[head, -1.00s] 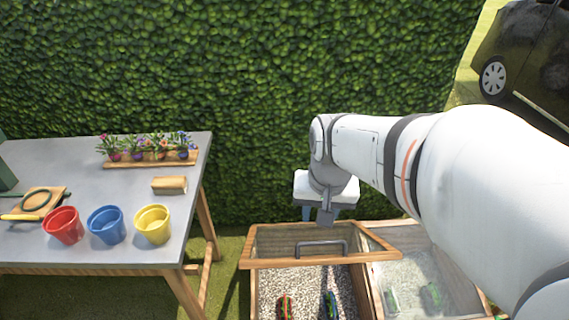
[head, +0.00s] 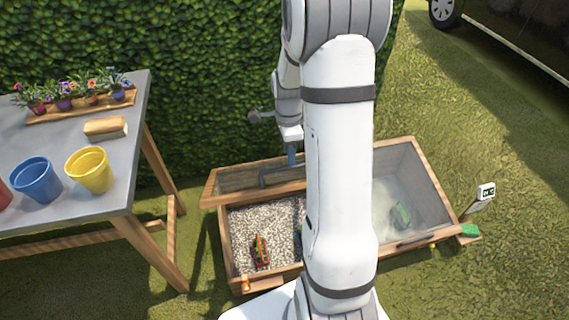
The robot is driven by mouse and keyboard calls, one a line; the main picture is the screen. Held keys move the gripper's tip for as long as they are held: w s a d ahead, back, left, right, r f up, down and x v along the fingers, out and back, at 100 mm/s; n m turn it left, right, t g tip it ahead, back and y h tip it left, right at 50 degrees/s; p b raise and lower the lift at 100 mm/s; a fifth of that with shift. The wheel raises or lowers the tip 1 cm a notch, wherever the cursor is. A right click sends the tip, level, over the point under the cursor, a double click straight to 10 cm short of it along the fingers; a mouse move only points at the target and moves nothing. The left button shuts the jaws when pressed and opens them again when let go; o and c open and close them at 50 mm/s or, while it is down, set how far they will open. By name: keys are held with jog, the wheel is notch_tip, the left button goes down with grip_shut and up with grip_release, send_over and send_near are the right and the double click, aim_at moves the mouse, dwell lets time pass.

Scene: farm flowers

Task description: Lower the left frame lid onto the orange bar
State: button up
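The left frame lid (head: 210,192) is a wood-edged glass panel, raised and tilted back at the rear of the left cold frame. A small orange piece (head: 246,285) at the front left corner of the frame looks like the orange bar; my arm and base cover much of the front edge.
The right frame (head: 428,165) has its glass lid down, with a green block (head: 468,231) and a small sign (head: 482,197) at its right corner. A potting table (head: 110,185) stands left; a hedge is behind.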

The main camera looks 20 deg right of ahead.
aim_at(275, 172)
jog(key=f, duration=0.4)
jog(key=shift+s, duration=0.2)
jog(key=shift+c, duration=0.6)
grip_shut()
